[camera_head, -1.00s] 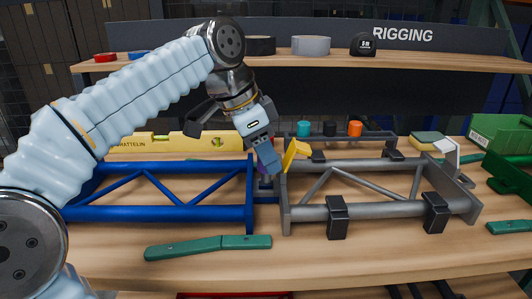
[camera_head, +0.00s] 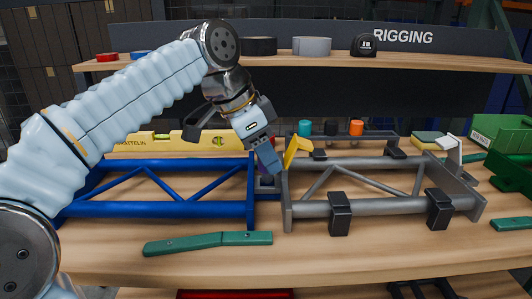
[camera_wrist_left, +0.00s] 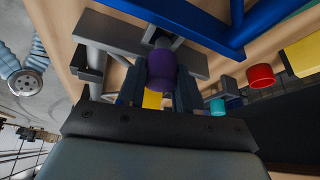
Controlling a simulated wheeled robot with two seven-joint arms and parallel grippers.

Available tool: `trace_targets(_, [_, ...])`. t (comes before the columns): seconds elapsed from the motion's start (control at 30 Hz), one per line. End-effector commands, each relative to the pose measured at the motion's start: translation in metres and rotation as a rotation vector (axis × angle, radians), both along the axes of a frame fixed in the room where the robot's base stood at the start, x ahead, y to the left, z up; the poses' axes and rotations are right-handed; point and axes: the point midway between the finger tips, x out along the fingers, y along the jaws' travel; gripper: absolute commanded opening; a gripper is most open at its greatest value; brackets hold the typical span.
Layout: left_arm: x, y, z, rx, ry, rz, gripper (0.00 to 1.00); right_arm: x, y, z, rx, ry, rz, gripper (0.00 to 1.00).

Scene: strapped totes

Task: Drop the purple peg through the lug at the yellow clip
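My left gripper (camera_head: 268,162) points down at the junction between the blue frame (camera_head: 160,209) and the grey frame (camera_head: 380,208). Its fingers (camera_wrist_left: 160,90) stand on either side of the purple peg (camera_wrist_left: 163,70) and appear shut on its head. The purple peg shows only as a sliver in the head view. In the wrist view, its grey shaft end meets the grey lug (camera_wrist_left: 115,36); how far it enters is hidden. The yellow clip (camera_head: 297,148) stands tilted just right of the fingers in the head view. My right gripper is not in view.
Black clamps (camera_head: 340,214) sit on the grey frame's front bar. The front right bench is mostly clear.

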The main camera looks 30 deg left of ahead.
Motion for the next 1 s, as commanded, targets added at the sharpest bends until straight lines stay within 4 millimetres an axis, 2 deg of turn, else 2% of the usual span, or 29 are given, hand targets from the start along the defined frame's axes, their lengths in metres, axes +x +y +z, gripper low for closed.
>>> trace_targets(0.03, [-0.002, 0.001, -0.029, 0.023, 0.078, -0.012, 0.58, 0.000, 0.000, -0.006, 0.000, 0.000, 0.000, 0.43])
trace_targets(0.13, [-0.002, 0.001, -0.029, 0.023, 0.078, -0.012, 0.64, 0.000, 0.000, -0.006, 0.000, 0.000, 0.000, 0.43])
trace_targets(0.33, [-0.002, 0.001, -0.029, 0.023, 0.078, -0.012, 0.64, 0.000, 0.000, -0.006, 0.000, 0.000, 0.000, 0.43])
trace_targets(0.47, [-0.004, 0.003, -0.019, 0.022, 0.072, -0.011, 0.64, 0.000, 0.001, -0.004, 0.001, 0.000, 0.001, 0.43])
trace_targets(0.57, [-0.010, 0.007, -0.002, 0.020, 0.064, -0.009, 0.64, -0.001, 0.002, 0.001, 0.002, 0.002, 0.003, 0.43])
trace_targets(0.8, [-0.030, 0.021, 0.064, 0.011, 0.024, -0.002, 0.64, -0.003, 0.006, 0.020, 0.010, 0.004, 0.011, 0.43])
trace_targets(1.0, [-0.044, 0.031, 0.106, 0.006, 0.003, 0.002, 0.64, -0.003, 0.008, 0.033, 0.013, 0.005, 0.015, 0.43])
